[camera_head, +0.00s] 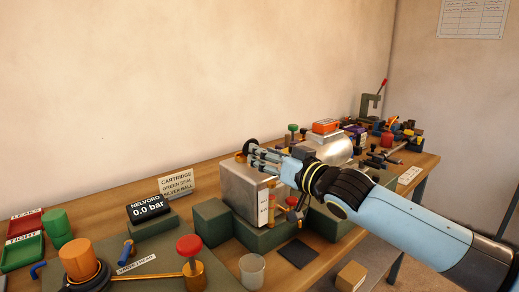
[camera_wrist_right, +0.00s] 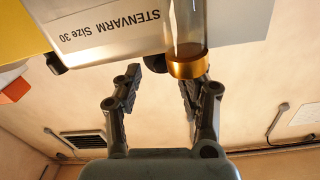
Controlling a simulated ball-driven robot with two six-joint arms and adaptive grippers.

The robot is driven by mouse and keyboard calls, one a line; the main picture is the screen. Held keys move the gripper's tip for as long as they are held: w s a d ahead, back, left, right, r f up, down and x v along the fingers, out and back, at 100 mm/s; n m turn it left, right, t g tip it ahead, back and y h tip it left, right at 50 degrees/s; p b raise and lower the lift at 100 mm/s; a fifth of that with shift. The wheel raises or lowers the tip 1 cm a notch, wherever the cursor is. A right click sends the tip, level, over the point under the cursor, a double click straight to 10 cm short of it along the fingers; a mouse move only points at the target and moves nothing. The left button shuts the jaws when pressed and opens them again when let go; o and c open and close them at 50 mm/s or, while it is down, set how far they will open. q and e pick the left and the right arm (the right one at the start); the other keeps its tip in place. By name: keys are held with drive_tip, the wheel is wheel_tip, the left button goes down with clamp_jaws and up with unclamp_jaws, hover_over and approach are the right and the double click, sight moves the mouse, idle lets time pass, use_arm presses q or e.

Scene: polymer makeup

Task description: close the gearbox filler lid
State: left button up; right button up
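The gearbox (camera_head: 237,192) is a silver-grey metal block on a green base, with a white label on its side. A dark round part (camera_head: 250,147), perhaps the filler lid, stands at its top edge; its hinge is too small to make out. My right gripper (camera_head: 259,155) reaches over the top of the block, its fingertips close to that part; I cannot tell if they touch. In the right wrist view, the fingers (camera_wrist_right: 160,78) are apart and nothing is clearly held. The gearbox (camera_wrist_right: 105,30) reads "STENVARM Size 30" there, beside a gold-ringed glass (camera_wrist_right: 187,62). My left gripper is not in view.
A gauge display (camera_head: 148,208) reading "0.0 bar" and a cartridge sign (camera_head: 176,185) stand left of the gearbox. A red-knobbed valve (camera_head: 190,248), orange knob (camera_head: 80,261) and clear cup (camera_head: 252,270) are in front. Cluttered tools fill the bench's far right.

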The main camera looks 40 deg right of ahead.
drive_tip(key=shift+w+a+b, duration=0.1)
drive_tip(key=shift+w+b, duration=0.45)
drive_tip(key=shift+w, duration=0.6)
clamp_jaws()
